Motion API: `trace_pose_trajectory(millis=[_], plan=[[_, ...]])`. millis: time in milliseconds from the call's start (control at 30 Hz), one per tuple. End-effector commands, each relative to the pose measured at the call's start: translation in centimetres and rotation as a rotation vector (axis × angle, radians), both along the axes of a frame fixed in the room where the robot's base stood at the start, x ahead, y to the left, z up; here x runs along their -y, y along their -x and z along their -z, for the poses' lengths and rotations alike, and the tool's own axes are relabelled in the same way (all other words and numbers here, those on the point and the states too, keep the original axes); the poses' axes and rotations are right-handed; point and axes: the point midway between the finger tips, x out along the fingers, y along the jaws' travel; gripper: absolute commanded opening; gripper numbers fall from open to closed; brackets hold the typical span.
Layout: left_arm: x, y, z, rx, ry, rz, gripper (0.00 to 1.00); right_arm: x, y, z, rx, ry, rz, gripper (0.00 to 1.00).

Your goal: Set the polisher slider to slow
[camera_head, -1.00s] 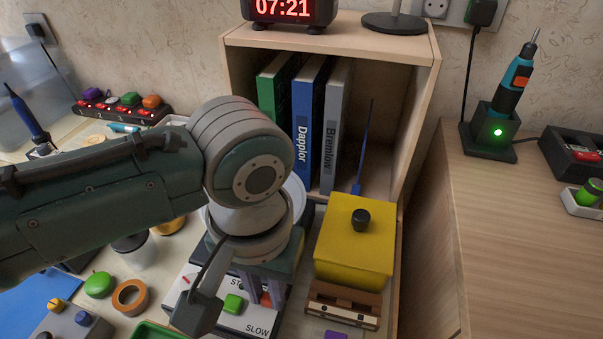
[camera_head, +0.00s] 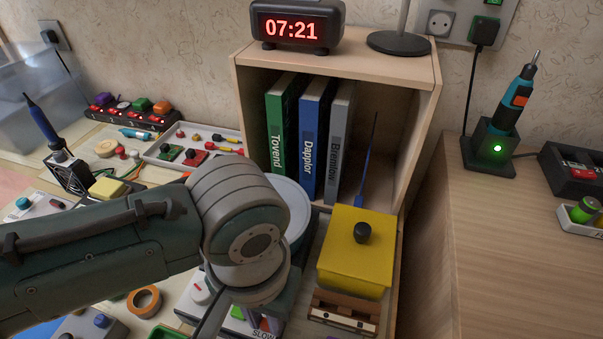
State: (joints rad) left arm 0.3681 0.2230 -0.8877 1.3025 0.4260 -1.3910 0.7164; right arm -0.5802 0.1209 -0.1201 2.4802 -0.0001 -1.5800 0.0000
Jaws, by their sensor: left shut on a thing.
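The polisher (camera_head: 202,291) stands on the table in front of the shelf, with a pale control panel on its front. Its round grey-blue disc (camera_head: 297,215) shows partly behind my wrist. The panel carries a green button (camera_head: 237,313) and the label SLOW (camera_head: 264,335) at the picture's bottom edge. My left gripper (camera_head: 262,318) points down at the panel, right of the green button and close to the SLOW label. It is shut on the slider knob, which is mostly hidden by the fingers and wrist. My right gripper is not in view.
A yellow box with a black knob (camera_head: 355,262) stands close on the right of the polisher. Behind is a wooden shelf (camera_head: 340,62) with several binders. An orange tape ring (camera_head: 144,302) lies to the left. The right-hand tabletop (camera_head: 520,240) is largely clear.

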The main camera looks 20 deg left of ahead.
Motion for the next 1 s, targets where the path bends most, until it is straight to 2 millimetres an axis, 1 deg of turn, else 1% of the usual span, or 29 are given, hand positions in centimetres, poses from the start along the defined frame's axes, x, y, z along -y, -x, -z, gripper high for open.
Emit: trace_pose_trajectory(millis=[33, 67, 133, 167, 367, 467, 567, 800, 900, 1000], plan=[[0.1, 0.3, 0.0, -0.01, 0.001, 0.001, 0.0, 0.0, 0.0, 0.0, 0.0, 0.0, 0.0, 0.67], [0.1, 0.3, 0.0, -0.01, 0.001, 0.001, 0.23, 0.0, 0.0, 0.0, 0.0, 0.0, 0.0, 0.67], [0.1, 0.3, 0.0, -0.009, 0.001, 0.002, 0.31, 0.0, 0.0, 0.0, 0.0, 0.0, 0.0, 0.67], [0.1, 0.3, 0.0, -0.009, 0.001, 0.001, 0.33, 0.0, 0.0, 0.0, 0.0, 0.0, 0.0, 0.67], [0.1, 0.2, 0.0, -0.006, 0.001, 0.001, 0.33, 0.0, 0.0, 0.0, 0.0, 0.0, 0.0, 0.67], [0.1, 0.1, -0.6, -0.005, 0.002, 0.001, 0.33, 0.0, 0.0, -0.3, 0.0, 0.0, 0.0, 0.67], [0.1, 0.1, -2.1, -0.003, 0.003, 0.001, 0.33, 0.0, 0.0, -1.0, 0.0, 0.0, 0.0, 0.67], [0.1, 0.1, -7.0, -0.004, 0.002, 0.002, 0.33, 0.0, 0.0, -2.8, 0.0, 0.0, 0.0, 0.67], [0.1, 0.1, -8.6, -0.004, 0.003, 0.002, 0.33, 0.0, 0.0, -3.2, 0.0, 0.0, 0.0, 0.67], [0.1, 0.2, -9.5, -0.006, 0.002, 0.002, 0.33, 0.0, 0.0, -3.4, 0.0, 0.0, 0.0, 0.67]])
